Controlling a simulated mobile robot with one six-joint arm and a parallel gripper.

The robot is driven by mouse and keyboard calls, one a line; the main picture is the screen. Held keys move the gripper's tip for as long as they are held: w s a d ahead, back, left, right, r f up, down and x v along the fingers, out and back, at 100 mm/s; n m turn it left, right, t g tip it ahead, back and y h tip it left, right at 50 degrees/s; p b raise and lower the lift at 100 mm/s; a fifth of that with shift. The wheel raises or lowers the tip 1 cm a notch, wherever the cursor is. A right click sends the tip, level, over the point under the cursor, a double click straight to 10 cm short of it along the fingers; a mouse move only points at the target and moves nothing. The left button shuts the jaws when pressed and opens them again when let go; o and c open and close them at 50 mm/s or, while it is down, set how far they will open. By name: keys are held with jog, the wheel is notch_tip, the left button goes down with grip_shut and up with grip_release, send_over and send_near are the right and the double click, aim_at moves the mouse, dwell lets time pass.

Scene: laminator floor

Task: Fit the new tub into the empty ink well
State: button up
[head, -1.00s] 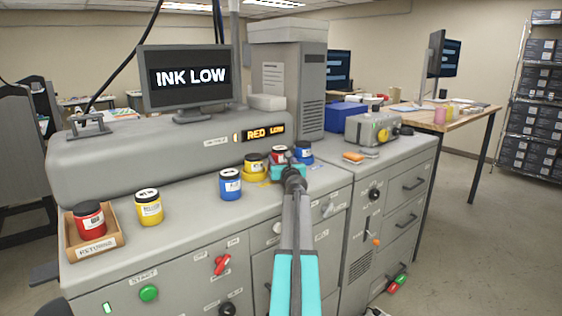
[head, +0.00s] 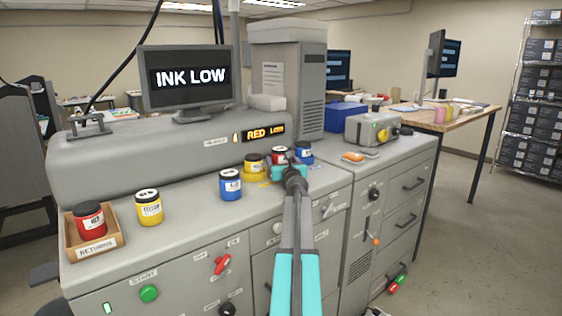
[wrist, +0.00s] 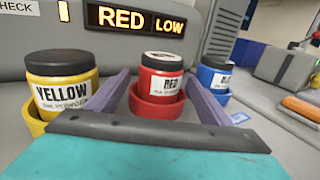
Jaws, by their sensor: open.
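A red tub (wrist: 162,75) with a dark lid and a RED label stands upright in the red ink well (wrist: 145,112), its lower part hidden by the well's rim. It also shows in the head view (head: 280,155), partly behind my gripper. My gripper (wrist: 157,76) is open, with one finger on each side of the red tub and well. I cannot tell whether a finger touches them. Another red tub (head: 89,219) sits in the wooden RETURNS tray (head: 98,251) at the counter's left end.
A yellow tub (wrist: 62,78) and a blue tub (wrist: 215,78) stand in wells on either side. Loose yellow (head: 149,207) and blue (head: 230,184) tubs stand on the counter. The panel (wrist: 135,20) reads RED LOW; the monitor (head: 190,77) reads INK LOW.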

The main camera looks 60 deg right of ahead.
jog(key=shift+b+v, duration=0.4)
jog(key=shift+v, duration=4.95)
